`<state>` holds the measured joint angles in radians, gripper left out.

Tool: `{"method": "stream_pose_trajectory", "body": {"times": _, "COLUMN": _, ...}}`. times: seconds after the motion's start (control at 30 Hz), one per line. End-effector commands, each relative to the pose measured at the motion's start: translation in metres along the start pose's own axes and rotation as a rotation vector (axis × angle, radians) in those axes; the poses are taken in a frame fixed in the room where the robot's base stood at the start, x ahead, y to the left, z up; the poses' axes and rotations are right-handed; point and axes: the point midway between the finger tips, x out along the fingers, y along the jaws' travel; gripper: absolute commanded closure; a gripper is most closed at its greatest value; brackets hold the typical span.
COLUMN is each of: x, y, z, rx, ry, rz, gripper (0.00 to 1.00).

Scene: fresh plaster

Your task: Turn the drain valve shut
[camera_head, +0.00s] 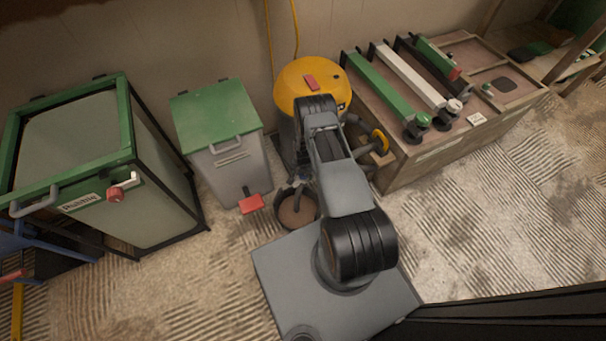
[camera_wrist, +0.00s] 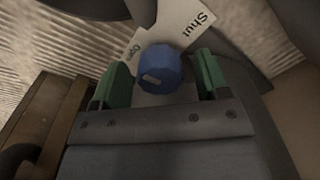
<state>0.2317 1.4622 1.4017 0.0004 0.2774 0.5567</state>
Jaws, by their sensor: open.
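In the wrist view a blue faceted knob (camera_wrist: 158,70), which I take to be the drain valve's, sits between the fingers of my gripper (camera_wrist: 162,68). A short pale mark shows on its lower left face. The green fingers stand open on either side, with a visible gap on each side; I cannot tell whether they are level with the knob in depth. A white label plate (camera_wrist: 178,32) behind the knob reads "Shut" at upper right and "Open" at left.
A round pan with brown contents (camera_head: 294,212) stands on the floor by the drum. A grey bin with a green lid (camera_head: 216,114) is to its left, and a green-framed box (camera_head: 128,215) further left. A wooden bench (camera_head: 420,155) with tools stands right.

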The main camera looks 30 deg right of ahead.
Motion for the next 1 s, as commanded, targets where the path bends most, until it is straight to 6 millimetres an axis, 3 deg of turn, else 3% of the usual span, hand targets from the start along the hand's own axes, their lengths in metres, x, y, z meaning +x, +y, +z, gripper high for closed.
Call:
{"method": "stream_pose_trajectory", "body": {"times": 0.3, "x": 0.0014, "y": 0.0001, "z": 0.0, "rx": 0.0, "ry": 0.0, "rz": 0.0, "gripper": 0.31}}
{"method": "stream_pose_trajectory", "body": {"times": 0.8, "x": 0.0013, "y": 0.0002, "z": 0.0, "rx": 0.0, "ry": 0.0, "rz": 0.0, "gripper": 0.79}}
{"method": "stream_pose_trajectory", "body": {"times": 1.0, "x": 0.0017, "y": 0.0002, "z": -0.0001, "rx": 0.014, "ry": 0.0, "rz": 0.0, "gripper": 0.8}}
